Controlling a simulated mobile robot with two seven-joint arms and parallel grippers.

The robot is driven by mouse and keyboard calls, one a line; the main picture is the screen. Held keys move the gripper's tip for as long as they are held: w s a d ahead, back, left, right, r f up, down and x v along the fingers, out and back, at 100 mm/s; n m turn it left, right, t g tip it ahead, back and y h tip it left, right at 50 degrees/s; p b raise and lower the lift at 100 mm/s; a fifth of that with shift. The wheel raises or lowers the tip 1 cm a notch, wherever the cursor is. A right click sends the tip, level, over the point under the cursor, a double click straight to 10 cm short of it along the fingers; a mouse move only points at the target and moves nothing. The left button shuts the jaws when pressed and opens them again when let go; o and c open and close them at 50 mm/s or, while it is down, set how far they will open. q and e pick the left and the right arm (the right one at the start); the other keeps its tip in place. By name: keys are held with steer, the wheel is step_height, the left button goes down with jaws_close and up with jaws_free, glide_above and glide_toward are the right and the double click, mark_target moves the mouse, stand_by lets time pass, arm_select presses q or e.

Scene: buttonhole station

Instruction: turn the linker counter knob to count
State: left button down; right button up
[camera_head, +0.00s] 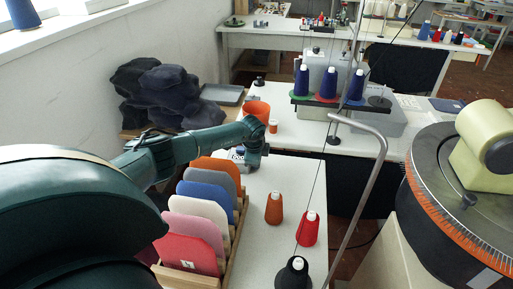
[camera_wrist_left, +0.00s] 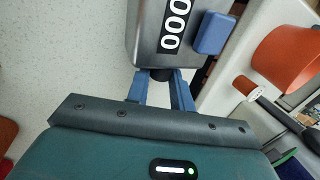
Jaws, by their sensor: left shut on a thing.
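The linker counter (camera_wrist_left: 150,30) is a grey metal box with a white-on-black "000" display and a blue tab (camera_wrist_left: 214,34) on its side. My left gripper (camera_wrist_left: 162,82) has its two blue fingers on either side of a small dark knob (camera_wrist_left: 160,74) at the counter's near face and is shut on it. The fingers partly cover the knob, so its pointer position cannot be read. In the head view the counter (camera_head: 238,156) is small and partly hidden by my left gripper (camera_head: 250,164) on the white table. My right gripper is not in view.
An orange cup (camera_head: 257,110) stands just behind the counter. A wooden rack (camera_head: 233,232) of coloured panels is in front of it. Orange (camera_head: 274,208), red (camera_head: 308,229) and black (camera_head: 293,274) yarn cones stand to the right. A round dial machine (camera_head: 450,225) is at far right.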

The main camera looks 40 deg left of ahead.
arm_select(q)
steer(key=shift+s+t+y+p, duration=0.1)
steer(key=shift+t+y+p, duration=0.2)
steer(key=shift+t, duration=0.3)
steer(key=c, duration=1.2)
jaws_free()
steer(key=v, duration=1.3)
